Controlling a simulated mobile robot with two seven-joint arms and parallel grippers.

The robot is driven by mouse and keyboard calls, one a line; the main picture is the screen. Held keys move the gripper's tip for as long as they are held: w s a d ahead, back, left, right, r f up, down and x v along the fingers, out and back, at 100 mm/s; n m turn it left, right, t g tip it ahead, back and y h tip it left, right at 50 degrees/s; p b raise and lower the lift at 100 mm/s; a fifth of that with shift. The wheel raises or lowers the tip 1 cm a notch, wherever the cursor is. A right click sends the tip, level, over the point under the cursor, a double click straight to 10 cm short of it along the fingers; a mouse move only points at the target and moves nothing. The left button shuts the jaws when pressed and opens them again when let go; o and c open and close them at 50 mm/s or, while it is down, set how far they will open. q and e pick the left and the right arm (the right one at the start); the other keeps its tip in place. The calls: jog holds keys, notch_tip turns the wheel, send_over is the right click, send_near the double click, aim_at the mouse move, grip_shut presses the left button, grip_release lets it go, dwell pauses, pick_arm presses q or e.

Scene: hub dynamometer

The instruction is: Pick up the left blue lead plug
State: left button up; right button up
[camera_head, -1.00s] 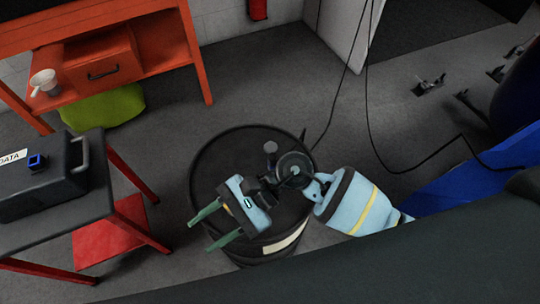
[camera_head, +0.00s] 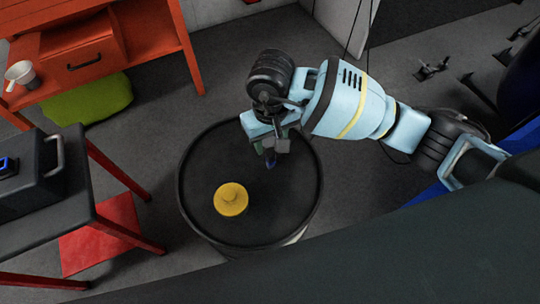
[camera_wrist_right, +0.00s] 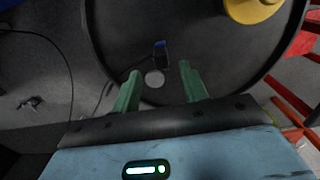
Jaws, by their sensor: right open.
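A small dark-blue plug (camera_head: 271,163) is on the black drum top (camera_head: 295,205), partly hidden below my right gripper (camera_head: 265,150). In the right wrist view the blue plug (camera_wrist_right: 161,50) lies ahead of the fingertips, roughly centred between them. A second blue piece (camera_head: 8,165) sits on the black case at the left edge. My left gripper is not in view.
A yellow round object (camera_head: 231,199) stands on the drum; it also shows in the wrist view (camera_wrist_right: 252,8). A small pale disc (camera_wrist_right: 154,78) shows near the fingers. The black case (camera_head: 40,175) is on a red-legged table at left. An orange bench (camera_head: 135,50) stands behind.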

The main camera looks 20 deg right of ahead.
aim_at(270, 151)
jog(key=shift+s+a+f, duration=0.1)
jog(key=shift+f, duration=3.4)
grip_shut()
